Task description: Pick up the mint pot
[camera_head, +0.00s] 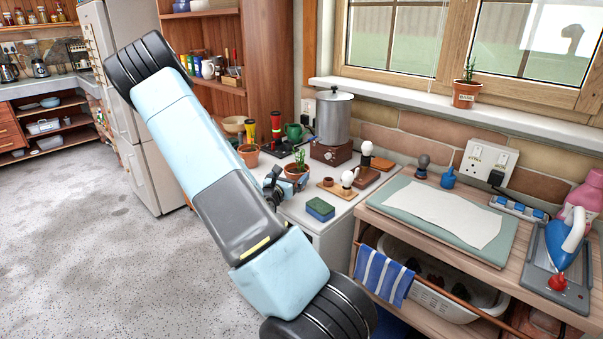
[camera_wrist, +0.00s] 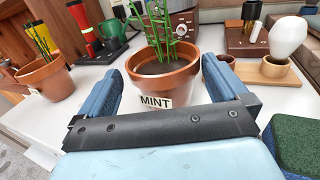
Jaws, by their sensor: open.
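The mint pot (camera_wrist: 160,84) is a terracotta pot with a white label reading MINT and thin green stems. In the wrist view it stands upright on the white worktop, between the two blue fingers of my gripper (camera_wrist: 170,95). The fingers are open, one on each side of the pot; I cannot tell whether either touches it. In the head view the mint pot (camera_head: 297,171) shows just beyond my gripper (camera_head: 274,184), which is partly hidden by my arm.
A second terracotta pot with green stems (camera_wrist: 45,76) stands to the left. A bulb on a wooden stand (camera_wrist: 286,40) is at the right, and a green and blue sponge (camera_head: 320,209) lies near the front edge. A steel urn (camera_head: 333,118) stands behind.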

